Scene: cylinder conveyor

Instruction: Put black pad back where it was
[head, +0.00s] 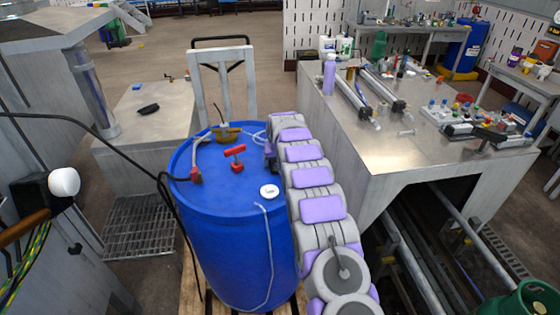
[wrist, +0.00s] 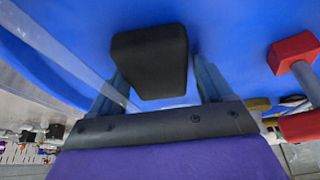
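My gripper (wrist: 160,72) points over the top of the blue barrel. In the wrist view a thick black pad (wrist: 150,62) sits between its two blue-grey fingers. The pad's left edge meets one finger and its right edge is close to the other, so the gripper looks shut on it. The pad is above the blue barrel top, and I cannot tell how high. In the head view my gripper (head: 271,152) is a small dark shape at the barrel's right edge, and the pad cannot be made out there.
The blue barrel (head: 225,225) carries a red valve (head: 236,157), a brass fitting (head: 228,133) and a white cap (head: 269,191). A flat black object (head: 148,109) lies on the left metal bench (head: 135,128). The right metal table (head: 365,145) holds cylinders, a purple bottle (head: 330,74) and fittings.

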